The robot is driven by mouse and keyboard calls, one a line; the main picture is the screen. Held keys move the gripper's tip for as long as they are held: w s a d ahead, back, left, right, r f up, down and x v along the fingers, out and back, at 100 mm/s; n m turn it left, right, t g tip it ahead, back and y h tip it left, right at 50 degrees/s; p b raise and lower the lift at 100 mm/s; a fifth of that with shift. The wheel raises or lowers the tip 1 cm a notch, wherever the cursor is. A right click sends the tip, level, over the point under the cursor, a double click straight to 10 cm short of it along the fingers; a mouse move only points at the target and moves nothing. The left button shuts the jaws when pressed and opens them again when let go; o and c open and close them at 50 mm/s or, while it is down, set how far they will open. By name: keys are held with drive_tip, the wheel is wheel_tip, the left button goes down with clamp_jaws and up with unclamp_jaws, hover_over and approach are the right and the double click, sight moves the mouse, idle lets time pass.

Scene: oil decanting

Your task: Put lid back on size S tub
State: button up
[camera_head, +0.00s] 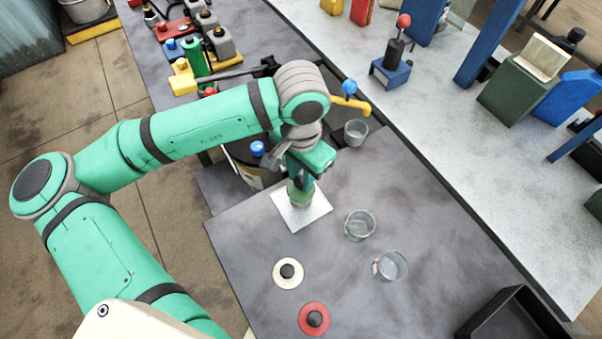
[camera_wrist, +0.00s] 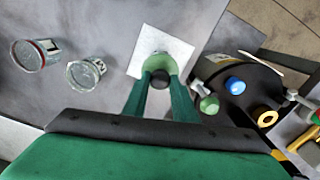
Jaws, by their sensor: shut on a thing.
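My gripper (camera_head: 301,178) points down over a white square plate (camera_head: 318,212) on the grey table. In the wrist view its fingers (camera_wrist: 161,79) are shut on the black knob of a green lid (camera_wrist: 158,63). Below the fingers in the head view a round green body (camera_head: 299,194) shows over the plate. It looks like the lid with a small tub under it, but the fingers and lid hide most of it. I cannot tell whether the lid touches a rim.
Two clear tubs (camera_head: 360,224) (camera_head: 390,265) stand right of the plate. A cream lid (camera_head: 288,274) and a red lid (camera_head: 313,319) lie nearer. A dark drum (camera_wrist: 243,88) stands beside the plate. A grey cup (camera_head: 356,132) stands near a yellow tap (camera_head: 351,104).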

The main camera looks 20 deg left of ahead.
drive_tip(key=shift+d, duration=0.1)
drive_tip(key=o, duration=1.6)
drive_tip(key=shift+c, duration=0.2)
drive_tip(key=shift+r, duration=0.1)
drive_tip(key=shift+r, duration=3.3)
drive_tip(key=shift+s+r, duration=0.1)
clamp_jaws()
